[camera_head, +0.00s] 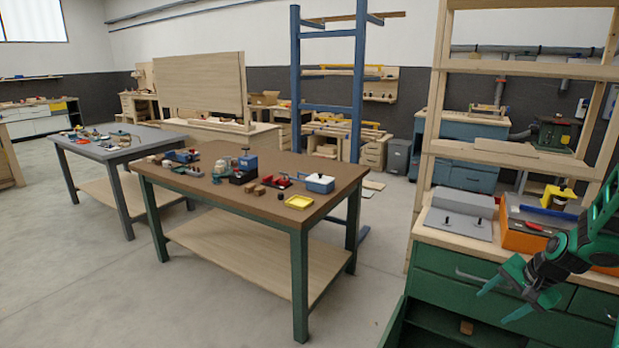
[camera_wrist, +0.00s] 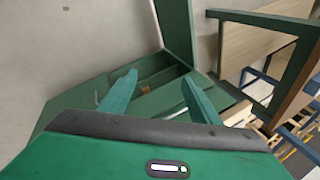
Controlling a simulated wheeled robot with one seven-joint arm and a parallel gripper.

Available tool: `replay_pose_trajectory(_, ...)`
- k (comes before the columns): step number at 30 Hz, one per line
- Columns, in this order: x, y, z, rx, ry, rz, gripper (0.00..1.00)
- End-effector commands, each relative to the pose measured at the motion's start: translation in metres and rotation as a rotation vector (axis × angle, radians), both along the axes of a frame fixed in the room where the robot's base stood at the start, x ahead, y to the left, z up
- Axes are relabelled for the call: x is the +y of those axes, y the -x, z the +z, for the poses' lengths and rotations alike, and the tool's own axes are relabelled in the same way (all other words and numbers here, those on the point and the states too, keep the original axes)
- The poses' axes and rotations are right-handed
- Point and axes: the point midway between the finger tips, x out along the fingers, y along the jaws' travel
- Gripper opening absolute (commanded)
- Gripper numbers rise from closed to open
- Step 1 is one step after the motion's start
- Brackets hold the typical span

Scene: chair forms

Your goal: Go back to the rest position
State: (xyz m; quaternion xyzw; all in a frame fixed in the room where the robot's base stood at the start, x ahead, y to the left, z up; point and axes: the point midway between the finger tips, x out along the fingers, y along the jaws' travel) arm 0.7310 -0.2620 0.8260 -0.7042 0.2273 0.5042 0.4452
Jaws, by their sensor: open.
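My gripper (camera_head: 495,303) is at the right of the head view, over the front of the green cabinet (camera_head: 440,262). Its two green fingers are spread apart with nothing between them. The fingers also show in the wrist view (camera_wrist: 160,82), above an open green drawer or compartment. A small brown block (camera_head: 466,327) lies inside that compartment; an orange-brown thing (camera_wrist: 147,90) shows between the fingers in the wrist view.
An orange case (camera_head: 520,238), a grey plate (camera_head: 457,224) and a wooden shelf frame (camera_head: 428,130) stand on the cabinet top. A brown-topped table (camera_head: 240,205) with several small items stands in the middle. A grey table (camera_head: 95,150) stands left. Floor at front left is clear.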

Motion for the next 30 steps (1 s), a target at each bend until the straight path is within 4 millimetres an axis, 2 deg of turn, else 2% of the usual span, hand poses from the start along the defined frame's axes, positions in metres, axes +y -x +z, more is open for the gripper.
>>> replay_pose_trajectory(1, 0.005, 0.012, 0.016, 0.015, 0.031, 0.033, 0.57)
replay_pose_trajectory(6, 0.019, 0.061, 0.054, 0.092, 0.114, 0.134, 0.57)
replay_pose_trajectory(11, 0.033, 0.111, 0.085, 0.161, 0.173, 0.217, 0.57)
replay_pose_trajectory(15, 0.045, 0.158, 0.108, 0.219, 0.207, 0.281, 0.57)
replay_pose_trajectory(24, 0.073, 0.261, 0.141, 0.320, 0.228, 0.400, 0.57)
replay_pose_trajectory(27, 0.080, 0.286, 0.145, 0.342, 0.222, 0.427, 0.57)
replay_pose_trajectory(30, 0.086, 0.303, 0.147, 0.356, 0.217, 0.444, 0.57)
